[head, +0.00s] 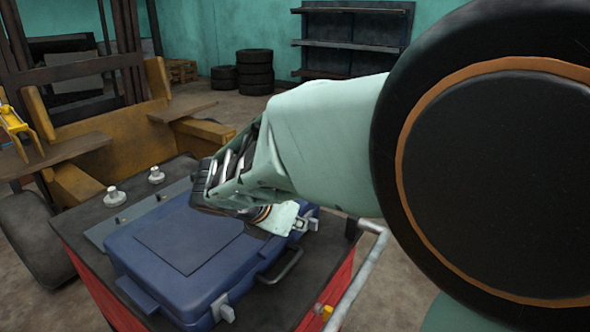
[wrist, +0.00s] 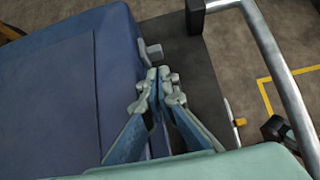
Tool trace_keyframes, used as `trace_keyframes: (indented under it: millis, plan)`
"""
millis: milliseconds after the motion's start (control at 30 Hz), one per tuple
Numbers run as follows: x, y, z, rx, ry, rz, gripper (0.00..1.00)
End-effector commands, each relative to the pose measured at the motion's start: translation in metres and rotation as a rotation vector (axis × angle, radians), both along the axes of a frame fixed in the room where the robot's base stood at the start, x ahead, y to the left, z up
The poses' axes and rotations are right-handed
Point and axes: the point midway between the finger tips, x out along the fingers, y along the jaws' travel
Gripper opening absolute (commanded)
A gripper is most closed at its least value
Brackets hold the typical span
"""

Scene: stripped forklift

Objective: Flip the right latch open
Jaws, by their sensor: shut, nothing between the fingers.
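The blue case (head: 190,245) lies closed on the dark cart top, and part of its lid and side fills the left of the wrist view (wrist: 60,95). Its right latch (head: 305,222) is a small grey piece on the handle side, and it also shows in the wrist view (wrist: 152,50). I cannot tell whether the latch is flipped. My gripper (wrist: 160,82) is shut and empty, its fingertips just below the latch in the wrist view. Contact is unclear. In the head view my arm hides much of the gripper and the case's far right corner.
The left latch (head: 222,308) and the dark handle (head: 283,267) are on the same side of the case. A grey metal rail (head: 358,275) runs along the red cart's edge, also seen in the wrist view (wrist: 275,60). Two pale knobs (head: 116,196) stand behind the case.

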Motion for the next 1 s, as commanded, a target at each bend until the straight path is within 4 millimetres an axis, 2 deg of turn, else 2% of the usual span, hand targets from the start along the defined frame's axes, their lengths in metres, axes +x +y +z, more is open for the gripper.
trace_keyframes:
  millis: [100,300,800,1000]
  plan:
    - [0.013,-0.01,-0.019,-0.001,0.002,-0.004,0.0]
    - [0.028,-0.02,-0.035,0.0,0.0,-0.003,0.0]
    - [0.034,-0.023,-0.039,0.001,-0.001,-0.001,0.0]
    - [0.049,-0.034,-0.037,-0.001,0.0,-0.004,0.0]
